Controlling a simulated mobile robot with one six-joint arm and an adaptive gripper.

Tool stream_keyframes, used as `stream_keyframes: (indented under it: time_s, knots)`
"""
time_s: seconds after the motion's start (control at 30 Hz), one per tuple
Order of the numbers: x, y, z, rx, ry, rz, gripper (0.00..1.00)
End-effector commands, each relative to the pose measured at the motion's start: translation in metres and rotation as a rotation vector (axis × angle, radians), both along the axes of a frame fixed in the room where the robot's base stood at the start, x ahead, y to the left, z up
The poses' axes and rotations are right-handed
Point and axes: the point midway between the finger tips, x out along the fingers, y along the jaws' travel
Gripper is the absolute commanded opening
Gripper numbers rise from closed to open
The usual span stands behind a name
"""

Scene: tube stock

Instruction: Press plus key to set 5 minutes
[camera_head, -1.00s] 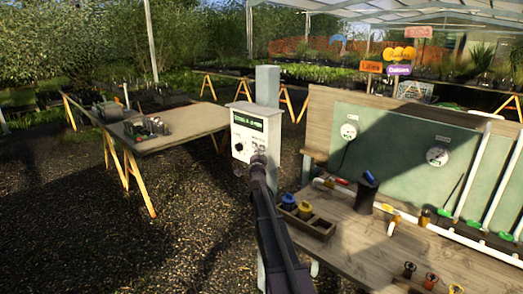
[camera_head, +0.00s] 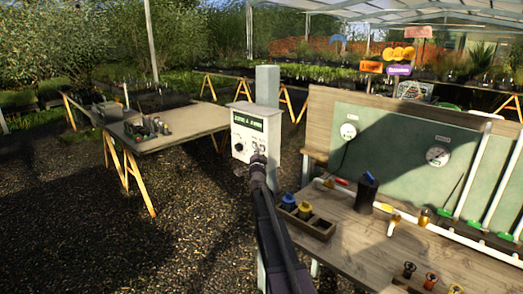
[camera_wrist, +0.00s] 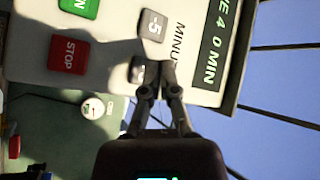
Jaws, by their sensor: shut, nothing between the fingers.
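The white control box (camera_head: 241,146) stands on a grey post in the head view. Its dark display (camera_head: 248,122) is lit green; in the wrist view the display (camera_wrist: 214,45) ends in "VE 4 0 MIN". The wrist view shows the panel turned sideways, with a grey "-5" key (camera_wrist: 152,25) under "MINU". A second grey key (camera_wrist: 137,69) beside it is partly covered by my fingers, its label unreadable. My gripper (camera_wrist: 160,72) is shut and empty, fingertips at the edge of this second key. I cannot tell whether they touch it. My gripper (camera_head: 258,158) also shows before the box's lower right.
A red STOP key (camera_wrist: 68,54) and a green key (camera_wrist: 79,7) are on the same panel. A wooden bench (camera_head: 350,240) with a divided tray (camera_head: 322,232) stands at the right. A table (camera_head: 185,128) stands at the left, with open gravel before it.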

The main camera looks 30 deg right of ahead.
Motion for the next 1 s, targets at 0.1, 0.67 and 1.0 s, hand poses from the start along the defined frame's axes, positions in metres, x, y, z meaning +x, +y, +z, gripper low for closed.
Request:
stream_keyframes:
  time_s: [0.1,0.67,1.0]
  knots:
    - [0.0013,-0.0027,0.0,0.0,0.0,0.0,0.0]
    - [0.0028,-0.0073,0.0001,0.0,0.0,0.0,0.0]
    - [0.0036,-0.0091,0.0001,0.0,0.0,0.0,0.0]
